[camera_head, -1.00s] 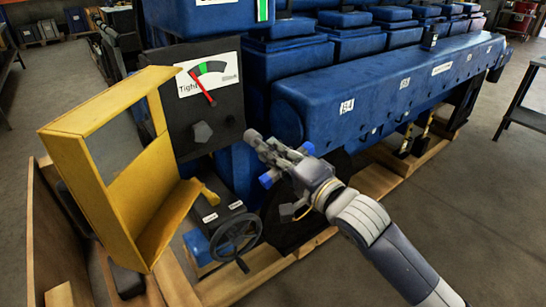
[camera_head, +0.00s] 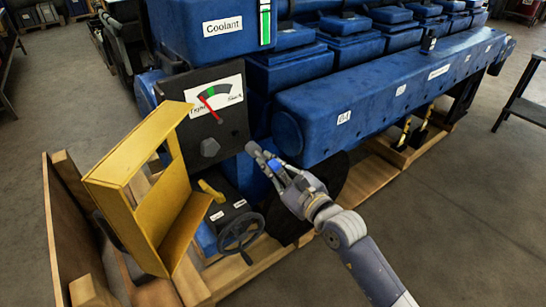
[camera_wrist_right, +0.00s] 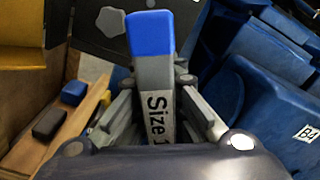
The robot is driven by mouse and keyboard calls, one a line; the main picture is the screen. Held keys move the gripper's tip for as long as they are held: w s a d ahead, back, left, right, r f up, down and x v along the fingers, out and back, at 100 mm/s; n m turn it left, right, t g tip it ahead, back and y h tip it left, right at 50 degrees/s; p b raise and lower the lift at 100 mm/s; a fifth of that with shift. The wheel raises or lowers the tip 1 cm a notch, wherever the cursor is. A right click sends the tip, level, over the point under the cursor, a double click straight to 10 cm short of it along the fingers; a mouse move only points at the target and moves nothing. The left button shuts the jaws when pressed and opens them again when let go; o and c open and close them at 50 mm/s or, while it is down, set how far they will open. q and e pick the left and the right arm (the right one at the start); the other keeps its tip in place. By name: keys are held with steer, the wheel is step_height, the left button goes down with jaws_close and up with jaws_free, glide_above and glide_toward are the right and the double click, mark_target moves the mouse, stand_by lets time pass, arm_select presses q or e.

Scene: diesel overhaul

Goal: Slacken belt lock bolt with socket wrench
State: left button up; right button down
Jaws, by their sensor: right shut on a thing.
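The bolt head also shows at the top of the right wrist view (camera_wrist_right: 112,20). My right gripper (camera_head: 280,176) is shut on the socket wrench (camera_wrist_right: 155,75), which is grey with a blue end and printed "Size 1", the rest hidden. My left gripper is not in view.
An open yellow cover (camera_head: 125,160) stands left of the panel. A handwheel (camera_head: 240,234) is below it. The blue engine (camera_head: 370,95) fills the back, with a coolant tank (camera_head: 215,45). Wooden pallet beams (camera_head: 375,180) run underneath.

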mark_target(257, 152)
steer(key=m, duration=0.3)
steer(key=shift+w+a+r+m, duration=0.1)
steer(key=shift+w+a+m, duration=0.05)
steer(key=shift+w+m, duration=0.15)
steer(key=m, duration=0.3)
steer(key=shift+w+a+p, duration=0.1)
steer(key=shift+a+p, duration=0.05)
steer(key=shift+p, duration=0.25)
steer(key=m+p, duration=0.2)
steer(key=m, duration=0.1)
steer(key=m+p, duration=0.2)
steer(key=m, duration=0.1)
steer(key=w+m+p, duration=0.1)
steer(key=m+p, duration=0.2)
steer(key=shift+a+r, duration=0.25)
steer(key=shift+a, duration=0.1)
steer(key=shift+w+m+p, duration=0.1)
steer(key=shift+m+p, duration=0.25)
steer(key=shift+m, duration=0.45)
steer(key=shift+f+b+x, duration=0.15)
steer(key=shift+f+x, duration=0.05)
steer(key=shift+x, duration=0.65)
steer(key=shift+f+b+x, duration=0.15)
steer(key=shift+x, duration=0.7)
steer(key=shift+r, duration=0.1)
